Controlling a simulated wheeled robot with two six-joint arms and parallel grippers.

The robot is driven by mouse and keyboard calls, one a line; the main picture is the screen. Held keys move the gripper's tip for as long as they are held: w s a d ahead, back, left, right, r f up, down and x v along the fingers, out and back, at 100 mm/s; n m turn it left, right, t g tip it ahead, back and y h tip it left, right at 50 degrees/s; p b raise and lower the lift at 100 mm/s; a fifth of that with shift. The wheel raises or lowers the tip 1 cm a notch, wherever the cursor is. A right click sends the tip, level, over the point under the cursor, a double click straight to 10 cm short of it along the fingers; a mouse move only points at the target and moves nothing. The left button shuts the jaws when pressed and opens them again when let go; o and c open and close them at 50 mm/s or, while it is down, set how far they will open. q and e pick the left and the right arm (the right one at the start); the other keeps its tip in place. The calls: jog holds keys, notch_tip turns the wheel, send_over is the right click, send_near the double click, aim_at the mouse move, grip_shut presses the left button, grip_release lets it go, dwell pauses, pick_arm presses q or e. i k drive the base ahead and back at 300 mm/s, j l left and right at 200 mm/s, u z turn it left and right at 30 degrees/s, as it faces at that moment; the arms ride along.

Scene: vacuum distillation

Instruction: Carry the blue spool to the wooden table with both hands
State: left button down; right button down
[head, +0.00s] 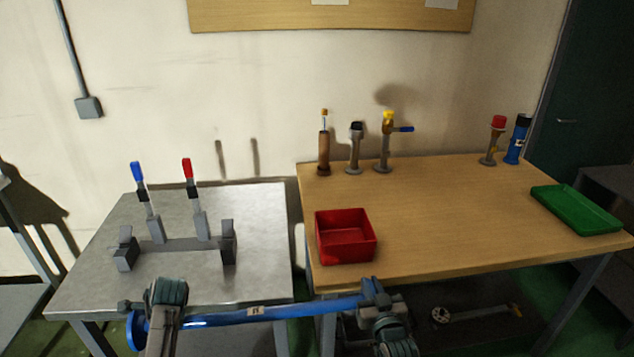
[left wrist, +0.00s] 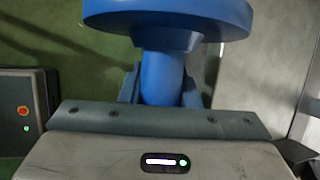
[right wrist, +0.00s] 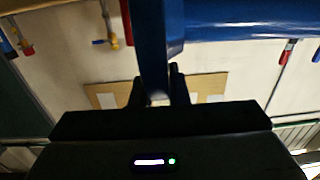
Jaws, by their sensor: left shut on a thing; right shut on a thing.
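The blue spool (head: 300,309) is a long blue pipe with a small pale label and a round flange at its left end. It is held roughly level in front of the two tables, its right end slightly higher in the picture. My left gripper (head: 165,300) is shut on it near the left flange; the left wrist view shows the blue neck (left wrist: 163,80) between the fingers. My right gripper (head: 374,298) is shut on its right end; the right wrist view shows a blue edge (right wrist: 152,45) between the fingers. The wooden table (head: 450,225) is at right.
A red bin (head: 345,238) stands at the wooden table's front left, a green tray (head: 575,210) at its right. Several upright fittings (head: 355,150) stand along its back. The metal table (head: 85,255) at left carries a clamp fixture (head: 180,245). The wooden table's middle is clear.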

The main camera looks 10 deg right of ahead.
aim_at(435, 198)
jog(key=k+l, duration=0.1)
jog(key=l, duration=2.15)
jog(key=i+l, duration=0.15)
jog(key=l, duration=0.95)
jog(key=z, duration=0.05)
